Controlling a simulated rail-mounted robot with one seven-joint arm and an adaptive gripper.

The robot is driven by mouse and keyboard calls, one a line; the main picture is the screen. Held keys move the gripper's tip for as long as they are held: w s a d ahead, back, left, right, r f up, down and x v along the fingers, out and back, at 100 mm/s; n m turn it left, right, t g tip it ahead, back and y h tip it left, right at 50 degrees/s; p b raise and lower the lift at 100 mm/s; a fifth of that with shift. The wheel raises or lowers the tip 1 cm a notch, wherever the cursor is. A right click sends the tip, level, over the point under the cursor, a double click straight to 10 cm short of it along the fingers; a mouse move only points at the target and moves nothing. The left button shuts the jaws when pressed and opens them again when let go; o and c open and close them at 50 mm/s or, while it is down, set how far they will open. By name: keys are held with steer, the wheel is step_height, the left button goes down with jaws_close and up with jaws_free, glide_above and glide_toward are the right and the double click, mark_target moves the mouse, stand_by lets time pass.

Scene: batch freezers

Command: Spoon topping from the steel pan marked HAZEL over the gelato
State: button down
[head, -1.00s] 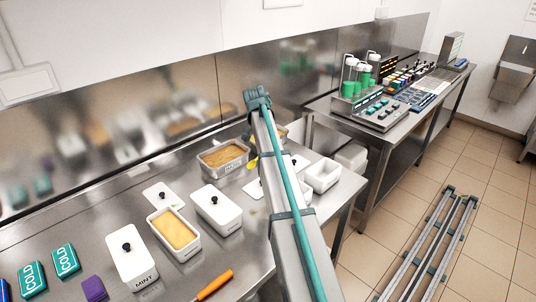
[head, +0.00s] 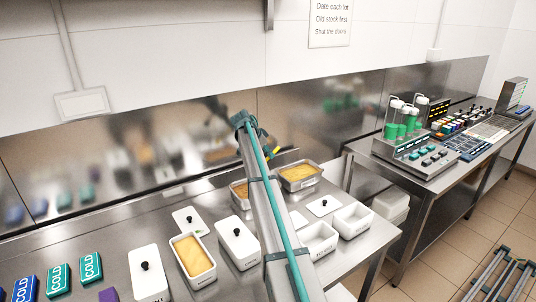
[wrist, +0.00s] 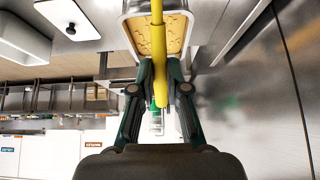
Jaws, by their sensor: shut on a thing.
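My gripper (wrist: 161,78) is shut on a yellow spoon (wrist: 158,35), whose handle runs between the fingers in the wrist view. In the head view the yellow spoon (head: 273,153) shows beside my arm, above the counter near the back wall. Two steel pans of tan topping stand there: a right pan (head: 300,186) and a left pan (head: 233,201) partly behind my arm. Their labels are not readable now. One pan (wrist: 187,48) lies beyond the spoon in the wrist view. An open white tub (head: 205,279) of yellow gelato (head: 190,254) stands nearer. The spoon's bowl is not clear.
Lidded white tubs (head: 238,250) stand either side of the gelato. Empty white tubs (head: 352,221) and a loose lid (head: 324,206) are to the right. COLD packs (head: 91,267) lie at left. The steel back wall (head: 310,125) is close behind the pans.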

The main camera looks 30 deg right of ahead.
steer(key=shift+d+f, duration=0.15)
steer(key=shift+f, duration=0.7)
steer(key=shift+d+f, duration=0.1)
steer(key=shift+f, duration=0.7)
steer(key=shift+a+f+y, duration=0.6)
steer(key=shift+a+f, duration=1.95)
steer(key=shift+f, duration=0.25)
steer(key=shift+s+d+r+p, duration=0.1)
steer(key=shift+d+r+p, duration=0.2)
steer(key=shift+r, duration=0.85)
steer(key=shift+d+r+p, duration=0.15)
steer(key=shift+d+r, duration=0.15)
steer(key=shift+r, duration=0.8)
steer(key=shift+d+r, duration=0.2)
steer(key=shift+r, duration=0.05)
steer(key=shift+d+r+y+p, duration=0.1)
steer(key=shift+d+y+p, duration=0.75)
steer(key=shift+y, duration=0.15)
steer(key=shift+d+y+p, duration=0.45)
steer(key=shift+d+y, duration=0.2)
steer(key=shift+y, duration=0.35)
steer(key=shift+d, duration=0.1)
